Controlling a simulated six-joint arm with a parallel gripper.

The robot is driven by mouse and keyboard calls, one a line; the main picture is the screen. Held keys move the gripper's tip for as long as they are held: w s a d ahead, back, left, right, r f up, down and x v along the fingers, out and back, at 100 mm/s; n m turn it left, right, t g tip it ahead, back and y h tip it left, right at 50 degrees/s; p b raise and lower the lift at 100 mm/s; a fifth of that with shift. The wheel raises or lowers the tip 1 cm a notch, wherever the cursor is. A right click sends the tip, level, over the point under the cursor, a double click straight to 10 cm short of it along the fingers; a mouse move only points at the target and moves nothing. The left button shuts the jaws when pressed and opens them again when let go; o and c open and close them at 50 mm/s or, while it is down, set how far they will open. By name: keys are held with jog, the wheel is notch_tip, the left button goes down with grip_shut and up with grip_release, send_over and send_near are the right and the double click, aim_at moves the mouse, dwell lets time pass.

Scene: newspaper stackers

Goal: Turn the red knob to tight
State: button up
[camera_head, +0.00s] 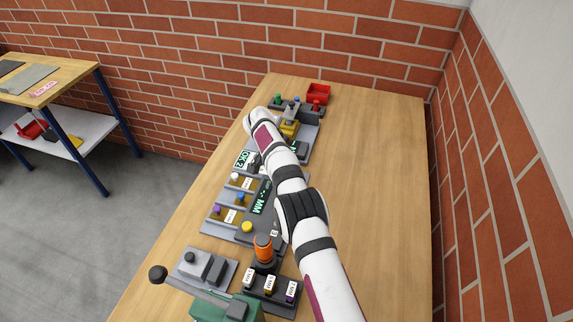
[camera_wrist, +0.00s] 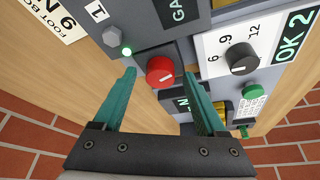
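The red knob (camera_wrist: 160,71) shows in the wrist view on a dark square plate on the grey panel. In the head view my arm hides the gripper, and I cannot pick out this knob with certainty.
In the wrist view, a black dial (camera_wrist: 241,58) and a green button (camera_wrist: 252,92) are to the right; a grey hex bolt (camera_wrist: 112,37) is to the left. In the head view, several devices line the wooden table (camera_head: 375,190), whose right side is clear. A red bin (camera_head: 318,92) stands behind.

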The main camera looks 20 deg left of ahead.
jog(key=v, duration=1.5)
jog(key=shift+r, duration=0.35)
jog(key=shift+s, duration=0.15)
